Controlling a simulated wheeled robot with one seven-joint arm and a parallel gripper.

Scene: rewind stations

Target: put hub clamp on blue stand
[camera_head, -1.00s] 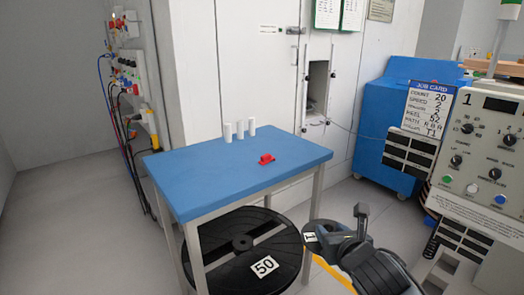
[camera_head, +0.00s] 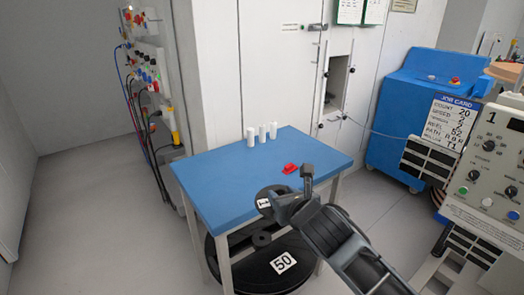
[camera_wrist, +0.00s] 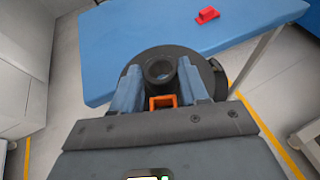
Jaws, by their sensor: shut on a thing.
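The hub clamp, a black round part with a raised central ring and a white label, is in my gripper in the head view (camera_head: 268,194). My gripper (camera_head: 290,191) is shut on it. In the wrist view, the fingers (camera_wrist: 159,84) press both sides of the clamp's ring (camera_wrist: 160,69), with an orange piece between them. The blue stand (camera_head: 225,175) is a table with a flat blue top. The clamp overlaps its near edge in both views; I cannot tell its height above the top.
Several white cylinders (camera_head: 262,133) stand at the stand's back edge. A small red part (camera_head: 290,168) lies right of its middle. A black reel marked 50 (camera_head: 283,262) lies below the top. A blue cabinet (camera_head: 405,110) and grey control panel (camera_head: 490,165) stand at right. The stand's left part is clear.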

